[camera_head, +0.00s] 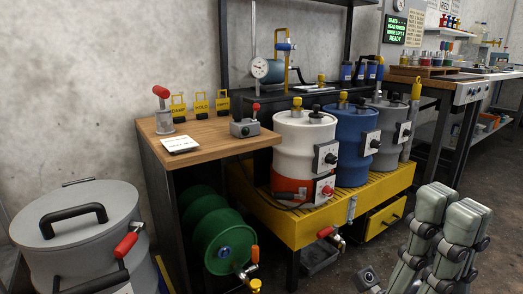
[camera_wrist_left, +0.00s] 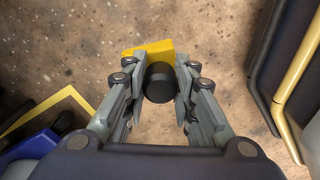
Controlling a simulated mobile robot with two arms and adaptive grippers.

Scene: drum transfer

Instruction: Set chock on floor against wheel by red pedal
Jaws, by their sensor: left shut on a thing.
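My left gripper (camera_wrist_left: 157,68) is in the left wrist view, its two fingers closed on a yellow chock (camera_wrist_left: 150,49) with a black round knob (camera_wrist_left: 159,86) between them. The chock is over the speckled brown floor; I cannot tell whether it touches it. No red pedal can be made out for certain. A blue body with a dark round part (camera_wrist_left: 62,122) shows at the left of this view; whether that part is a wheel is unclear. My right gripper (camera_head: 451,210) is at the lower right of the head view, fingers close together, its opening unclear. The left gripper is outside the head view.
Yellow floor marking (camera_wrist_left: 70,95) lies left of the chock. Dark and yellow bars (camera_wrist_left: 288,95) run along the right. In the head view, a grey lidded drum (camera_head: 75,225) stands left, and a yellow drum stand (camera_head: 300,225) carries white, blue and grey drums.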

